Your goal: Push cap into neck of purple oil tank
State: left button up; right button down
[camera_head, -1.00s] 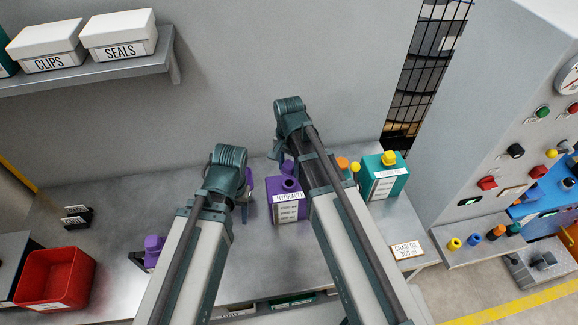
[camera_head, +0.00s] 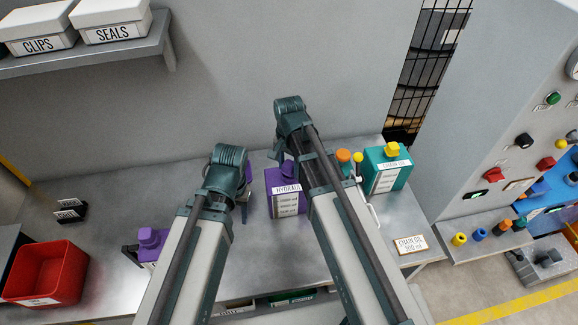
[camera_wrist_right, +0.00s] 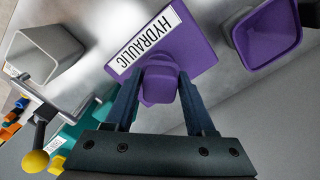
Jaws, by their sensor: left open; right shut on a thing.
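The purple oil tank (camera_head: 284,196), labelled HYDRAULIC, stands on the bench; it also shows in the right wrist view (camera_wrist_right: 190,42). My right gripper (camera_wrist_right: 158,95) is shut on the purple cap (camera_wrist_right: 158,84), which is over the tank's top beside the label. The cap hides the neck, so I cannot tell whether it touches or sits in it. In the head view my right gripper (camera_head: 284,156) is largely hidden by its arm. My left gripper (camera_head: 244,190) is open, left of the tank, with a purple open-topped vessel (camera_wrist_right: 265,42) near it.
A teal tank (camera_head: 386,174) with a yellow cap stands to the right. A purple container (camera_head: 150,240) and a red bin (camera_head: 45,275) are to the left. A grey square cup (camera_wrist_right: 45,55) and a yellow-knobbed lever (camera_wrist_right: 36,160) show in the right wrist view. A cabinet (camera_head: 480,150) borders the right.

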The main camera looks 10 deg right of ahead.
jog(key=shift+f+b, duration=0.55)
dwell(0.4)
jog(key=shift+c, duration=0.8)
grip_release()
jog(key=shift+r, duration=0.1)
notch_tip(320, 180, up, 14)
jog(key=p, duration=1.4)
jog(key=shift+f, duration=0.2)
jog(key=s+a+f+n+b, duration=0.2)
jog(key=s+f+n+b, duration=0.4)
jog(key=f+b, duration=0.3)
jog(key=s+a+f+n+h+b, duration=0.1)
jog(key=s+a+f+n+b, duration=0.2)
jog(key=s+f+n+b, duration=0.3)
notch_tip(320, 180, down, 4)
jog(key=s+b, duration=0.1)
jog(key=b, duration=0.3)
jog(key=shift+s+a+r+n, duration=0.2)
jog(key=shift+s+a+n, duration=0.05)
jog(key=shift+s+n, duration=0.15)
